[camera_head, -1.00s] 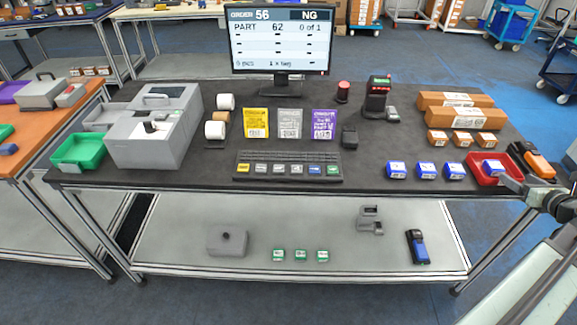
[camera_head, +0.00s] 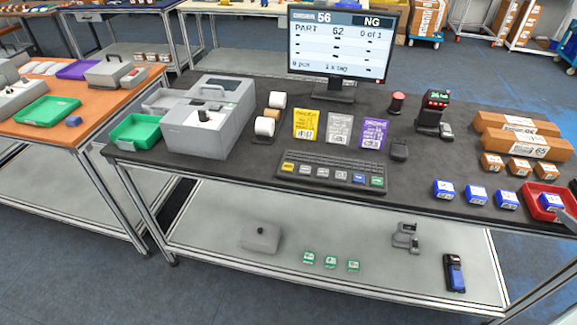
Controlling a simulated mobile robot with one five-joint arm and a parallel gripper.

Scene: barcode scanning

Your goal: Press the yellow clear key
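The yellow key (camera_head: 288,167) is at the left end of the front row of keys on the black keyboard (camera_head: 335,164). The keyboard lies near the front edge of the dark table top. Grey keys, a blue key (camera_head: 359,178) and a green key (camera_head: 377,181) sit in the same row. The monitor (camera_head: 340,44) behind it reads "NG", "PART 62" and "0 of 1".
A grey printer-like machine (camera_head: 207,117) and a green tray (camera_head: 136,131) stand left of the keyboard. Blue boxes (camera_head: 443,189) and a red tray (camera_head: 546,198) lie to the right. Yellow, grey and purple cards stand behind. The floor in front is clear.

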